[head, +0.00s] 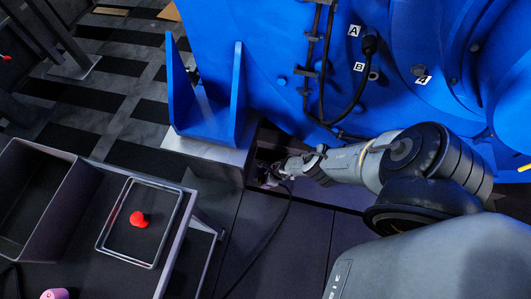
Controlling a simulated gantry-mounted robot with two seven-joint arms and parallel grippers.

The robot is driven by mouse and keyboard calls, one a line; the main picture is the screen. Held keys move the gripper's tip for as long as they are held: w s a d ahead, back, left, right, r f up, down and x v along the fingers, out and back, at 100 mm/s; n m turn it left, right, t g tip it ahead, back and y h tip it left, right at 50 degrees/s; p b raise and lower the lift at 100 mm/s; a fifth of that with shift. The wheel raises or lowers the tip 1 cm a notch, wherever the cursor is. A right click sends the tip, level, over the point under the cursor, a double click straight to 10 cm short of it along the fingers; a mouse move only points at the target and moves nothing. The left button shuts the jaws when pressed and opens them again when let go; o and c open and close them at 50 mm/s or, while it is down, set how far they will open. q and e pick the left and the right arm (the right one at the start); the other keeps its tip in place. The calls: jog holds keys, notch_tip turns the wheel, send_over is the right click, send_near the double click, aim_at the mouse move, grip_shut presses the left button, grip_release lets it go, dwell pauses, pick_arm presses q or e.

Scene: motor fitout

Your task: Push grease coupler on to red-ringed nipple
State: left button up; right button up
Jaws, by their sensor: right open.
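My right gripper (268,173) is open and reaches in from the right, low beside the blue motor housing (280,70), near the dark recess under its foot. Its fingertips are small and dark here, and I cannot make out what lies between or in front of them. A thin black hose or cable (268,240) runs from near the gripper down to the bottom edge. I cannot make out the grease coupler or the red-ringed nipple; the gripper and the shadow may hide them. My left gripper is not in view.
A tray (104,250) with a red part (139,219) stands on a dark bench at the lower left, beside an open grey bin (50,148). A pink object (55,293) sits at the bottom left. A black cable (356,98) runs on the housing near labels A and B.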

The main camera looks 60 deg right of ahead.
jog(key=shift+s, duration=0.2)
jog(key=c, duration=0.4)
jog(key=shift+w, duration=0.2)
grip_shut()
jog(key=shift+s+r, duration=0.1)
